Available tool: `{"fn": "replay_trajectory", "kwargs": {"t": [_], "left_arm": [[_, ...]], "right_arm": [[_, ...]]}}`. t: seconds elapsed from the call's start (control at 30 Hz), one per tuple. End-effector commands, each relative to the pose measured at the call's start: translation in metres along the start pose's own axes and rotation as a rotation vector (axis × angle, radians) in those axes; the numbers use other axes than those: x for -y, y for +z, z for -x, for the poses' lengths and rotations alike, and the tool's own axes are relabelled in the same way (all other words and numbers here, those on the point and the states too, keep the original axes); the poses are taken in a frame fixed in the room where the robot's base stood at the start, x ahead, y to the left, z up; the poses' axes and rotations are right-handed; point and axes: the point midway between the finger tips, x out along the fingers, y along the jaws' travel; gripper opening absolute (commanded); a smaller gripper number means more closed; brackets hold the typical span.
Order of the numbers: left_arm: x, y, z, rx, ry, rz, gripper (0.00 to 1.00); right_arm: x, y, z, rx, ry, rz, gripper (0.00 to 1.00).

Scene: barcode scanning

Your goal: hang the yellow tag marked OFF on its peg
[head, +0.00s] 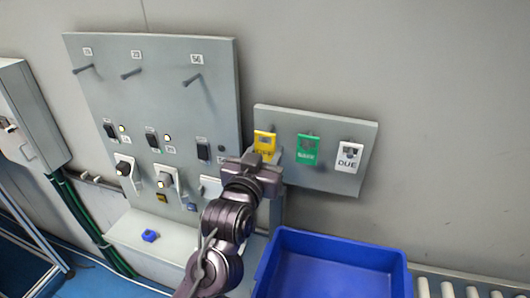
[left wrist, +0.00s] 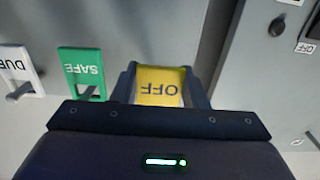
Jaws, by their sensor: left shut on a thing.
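The yellow tag marked OFF (head: 265,140) is at the left end of the small grey board (head: 325,181), beside the green tag. My left gripper (head: 262,156) is in front of the board, with its fingers shut on the tag. In the left wrist view the yellow tag (left wrist: 160,88) sits between the two fingers, its OFF lettering upside down. I cannot tell if the tag still rests on a peg there. The large grey panel (head: 160,105) has three bare pegs along its top: left (head: 82,69), middle (head: 131,73) and right (head: 192,79), each under a small label.
A green SAFE tag (head: 307,149) and a white DUE tag (head: 349,156) hang on the small board. Switches and knobs fill the panel's lower part. A blue bin (head: 334,243) stands below, beside a roller conveyor (head: 471,289). A small blue object (head: 150,236) lies on the ledge.

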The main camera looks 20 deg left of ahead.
Motion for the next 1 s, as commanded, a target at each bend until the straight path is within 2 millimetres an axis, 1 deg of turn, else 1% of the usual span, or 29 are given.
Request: {"fn": "replay_trajectory", "kwargs": {"t": [0.1, 0.57, 1.0], "left_arm": [[0.000, -0.001, 0.000, 0.001, 0.000, -0.001, 0.16], [0.000, 0.000, -0.001, 0.000, 0.000, 0.000, 0.16], [0.000, -0.001, -0.011, -0.001, -0.001, 0.001, 0.16]], "right_arm": [[-0.001, 0.000, 0.003, 0.000, 0.001, 0.000, 0.36], [-0.001, 0.000, 0.003, 0.000, 0.001, -0.001, 0.36], [0.000, 0.000, 0.005, 0.000, 0.000, -0.001, 0.36]]}}
